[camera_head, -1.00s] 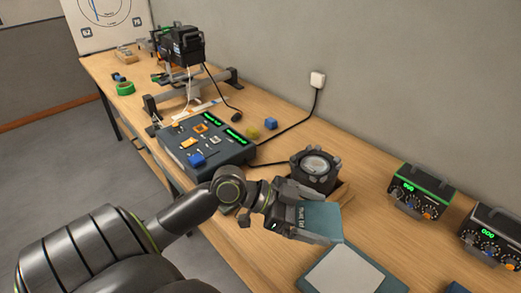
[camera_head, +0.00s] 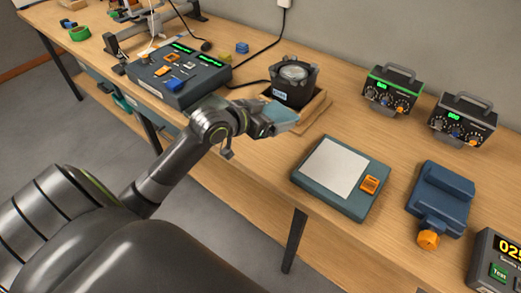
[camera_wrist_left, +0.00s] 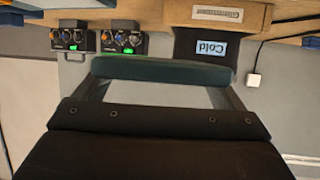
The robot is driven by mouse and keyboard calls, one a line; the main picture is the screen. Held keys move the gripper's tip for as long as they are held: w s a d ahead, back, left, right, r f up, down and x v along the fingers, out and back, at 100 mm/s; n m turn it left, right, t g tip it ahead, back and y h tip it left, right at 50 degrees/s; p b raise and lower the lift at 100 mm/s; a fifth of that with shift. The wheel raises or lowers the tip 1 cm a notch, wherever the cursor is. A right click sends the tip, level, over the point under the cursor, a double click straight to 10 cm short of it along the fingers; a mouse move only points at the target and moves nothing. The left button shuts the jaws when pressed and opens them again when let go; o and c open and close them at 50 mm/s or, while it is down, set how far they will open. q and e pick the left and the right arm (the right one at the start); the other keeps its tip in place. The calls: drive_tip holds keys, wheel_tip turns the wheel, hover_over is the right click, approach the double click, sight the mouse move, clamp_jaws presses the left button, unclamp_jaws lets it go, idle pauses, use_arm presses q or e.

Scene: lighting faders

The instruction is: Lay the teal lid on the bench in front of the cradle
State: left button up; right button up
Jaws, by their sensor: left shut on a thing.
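My left gripper (camera_head: 268,120) is shut on the teal lid (camera_head: 283,113). The lid shows as a small flat slab at the fingertips, just in front of the black cradle (camera_head: 290,93). In the left wrist view the lid (camera_wrist_left: 160,70) spans between the two fingers, seen nearly edge-on. The cradle (camera_wrist_left: 202,68) with its "Cold" label shows behind it. I cannot tell how far the lid is above the bench (camera_head: 245,165). My right gripper is not in view.
The cradle stands on a wooden base (camera_head: 311,112). A dark panel with green displays (camera_head: 180,75) is to the left. A teal box with a pale top (camera_head: 335,170), a blue device (camera_head: 440,195) and two meters (camera_head: 390,92) are to the right. Bare bench lies along the front edge.

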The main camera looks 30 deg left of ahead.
use_arm(q)
drive_tip(key=w+a+n+y, duration=0.1)
drive_tip(key=w+a+f+y+b, duration=0.1)
drive_tip(key=shift+w+a+f+n, duration=0.2)
drive_tip(key=shift+w+a+n, duration=0.1)
drive_tip(key=shift+n, duration=0.1)
drive_tip(key=shift+a+f, duration=0.15)
drive_tip(key=shift+f, duration=0.2)
hover_over(266, 140)
drive_tip(key=shift+y, duration=0.3)
wheel_tip(266, 140, down, 5)
drive_tip(key=shift+f, duration=2.1)
drive_tip(key=shift+b, duration=0.3)
drive_tip(key=o, duration=0.7)
drive_tip(key=shift+f, duration=0.1)
drive_tip(key=shift+o, duration=0.2)
drive_tip(key=shift+r, duration=0.2)
drive_tip(key=v, duration=1.2)
drive_tip(key=shift+s+f, duration=0.15)
drive_tip(key=shift+f, duration=0.05)
